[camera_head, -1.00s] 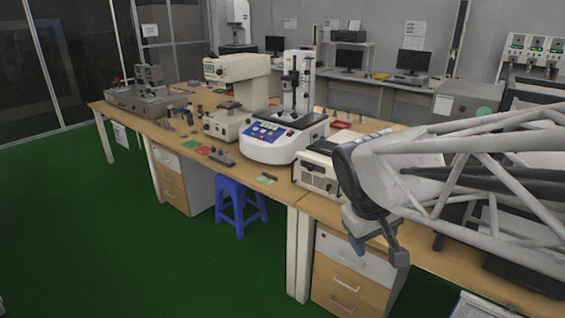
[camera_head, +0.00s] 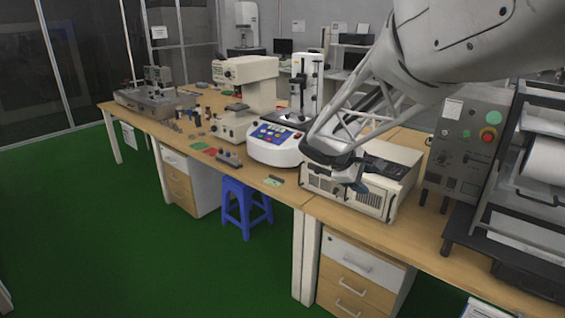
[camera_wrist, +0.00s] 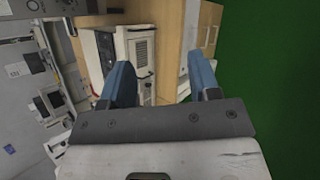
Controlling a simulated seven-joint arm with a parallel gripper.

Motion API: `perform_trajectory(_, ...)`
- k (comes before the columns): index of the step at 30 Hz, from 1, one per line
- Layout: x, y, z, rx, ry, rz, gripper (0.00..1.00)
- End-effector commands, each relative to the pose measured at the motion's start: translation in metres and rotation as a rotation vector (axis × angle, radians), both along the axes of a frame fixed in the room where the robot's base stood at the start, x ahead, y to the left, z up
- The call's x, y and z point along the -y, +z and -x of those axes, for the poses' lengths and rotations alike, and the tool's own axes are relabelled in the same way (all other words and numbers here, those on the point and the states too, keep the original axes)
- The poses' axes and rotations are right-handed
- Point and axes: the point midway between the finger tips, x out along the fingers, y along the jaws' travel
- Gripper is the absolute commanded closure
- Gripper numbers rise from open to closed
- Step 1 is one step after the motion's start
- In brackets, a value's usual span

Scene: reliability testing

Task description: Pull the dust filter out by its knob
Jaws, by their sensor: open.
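A cream box-shaped unit (camera_head: 378,206) with a slotted front stands on the wooden bench, partly behind my gripper. In the wrist view, the unit (camera_wrist: 121,47) lies sideways, with a dark panel and a grille (camera_wrist: 143,52) on its face. I cannot make out the dust filter or its knob separately from this face. My gripper (camera_head: 356,184) is in front of the unit's front, near its upper middle, and hides part of it. In the wrist view, my gripper (camera_wrist: 163,76) has its two blue fingers wide apart with nothing between them. No contact with the unit can be seen.
A white tester with a blue panel (camera_head: 270,136) stands left of the unit. A grey machine with knobs and a white roll (camera_head: 543,160) stands to the right. Drawers (camera_head: 358,268) are under the bench, and a blue stool (camera_head: 243,205) stands left of them. Green floor in front is free.

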Motion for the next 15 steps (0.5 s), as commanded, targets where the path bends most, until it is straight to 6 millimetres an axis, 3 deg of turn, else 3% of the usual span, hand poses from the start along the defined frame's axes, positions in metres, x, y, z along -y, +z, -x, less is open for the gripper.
perform_trajectory(15, 0.001, -0.043, -0.14, -0.156, 0.262, 0.315, 0.44)
